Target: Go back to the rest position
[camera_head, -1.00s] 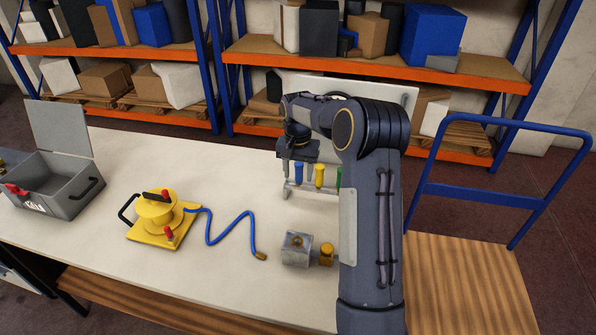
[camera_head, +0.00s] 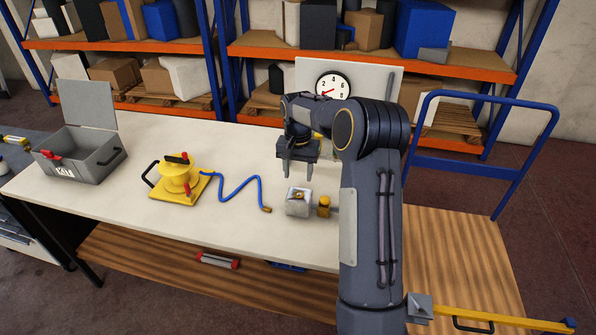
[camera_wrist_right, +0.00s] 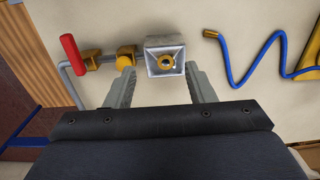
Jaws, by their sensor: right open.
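My right gripper (camera_head: 297,174) hangs open and empty above the white table (camera_head: 120,205), its two fingers pointing down. In the right wrist view its fingers (camera_wrist_right: 160,82) are spread apart, with nothing between them. A grey metal block (camera_head: 298,202) with a brass fitting (camera_head: 324,206) lies on the table below the gripper in the head view. The block also shows in the wrist view (camera_wrist_right: 165,57), just beyond the fingertips and apart from them. My right forearm hides part of the table to the right. My left gripper is not in view.
A yellow device (camera_head: 178,180) with a blue hose (camera_head: 238,188) stands left of the block. An open grey toolbox (camera_head: 80,160) is at the table's left end. A board with a round dial (camera_head: 333,87) stands behind my arm. A blue-railed cart (camera_head: 480,180) is to the right.

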